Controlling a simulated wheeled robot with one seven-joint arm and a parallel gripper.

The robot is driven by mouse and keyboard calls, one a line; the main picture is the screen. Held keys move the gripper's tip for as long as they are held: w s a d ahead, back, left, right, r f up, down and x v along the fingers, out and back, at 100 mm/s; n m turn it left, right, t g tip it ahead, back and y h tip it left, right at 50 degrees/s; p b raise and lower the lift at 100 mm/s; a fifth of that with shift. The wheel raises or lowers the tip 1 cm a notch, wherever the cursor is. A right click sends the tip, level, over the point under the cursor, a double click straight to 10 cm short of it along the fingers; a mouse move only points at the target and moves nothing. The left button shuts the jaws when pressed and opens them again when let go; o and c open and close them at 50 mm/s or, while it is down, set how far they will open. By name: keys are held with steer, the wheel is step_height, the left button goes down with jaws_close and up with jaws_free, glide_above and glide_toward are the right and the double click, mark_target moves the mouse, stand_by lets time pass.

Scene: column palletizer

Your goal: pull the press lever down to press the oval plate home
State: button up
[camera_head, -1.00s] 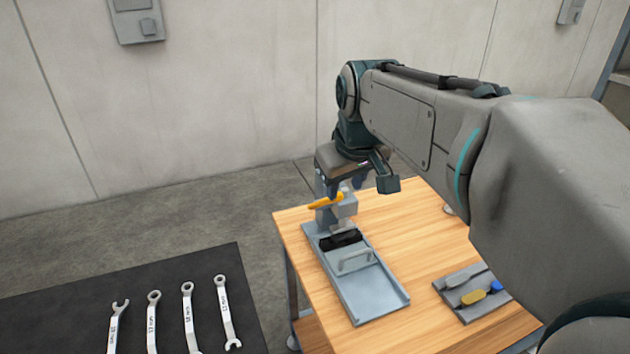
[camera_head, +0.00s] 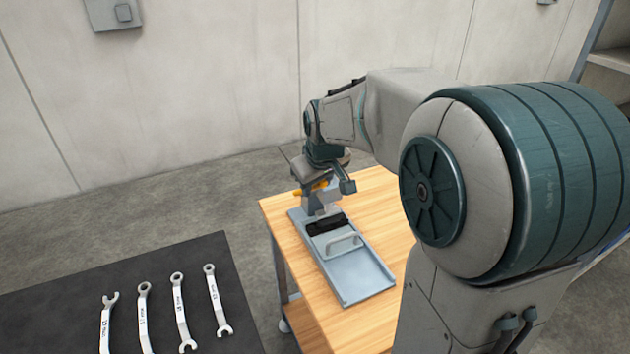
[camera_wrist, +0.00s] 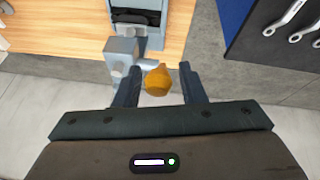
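The press (camera_head: 322,199) stands at the far end of a grey tray-like base on the wooden table. Its orange lever (camera_head: 310,187) sticks out to the left, just below my wrist. In the wrist view the lever's rounded orange end (camera_wrist: 158,82) lies between the two fingers of my gripper (camera_wrist: 159,66). A gap shows on both sides of it, so the fingers are apart and appear not to grip it. The press's grey block (camera_wrist: 122,55) is beside the left finger. A black block (camera_head: 327,224) sits under the press head. I cannot make out the oval plate.
The grey base (camera_head: 362,280) carries a bracket-like handle (camera_head: 342,241). Several wrenches (camera_head: 180,312) lie on a dark mat (camera_head: 60,290) at the left. The table's left part beside the base is clear. My arm hides the table's right side.

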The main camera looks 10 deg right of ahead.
steer(key=shift+w+f, duration=0.25)
steer(key=shift+f, duration=0.35)
jaws_close()
steer(key=shift+f, duration=0.15)
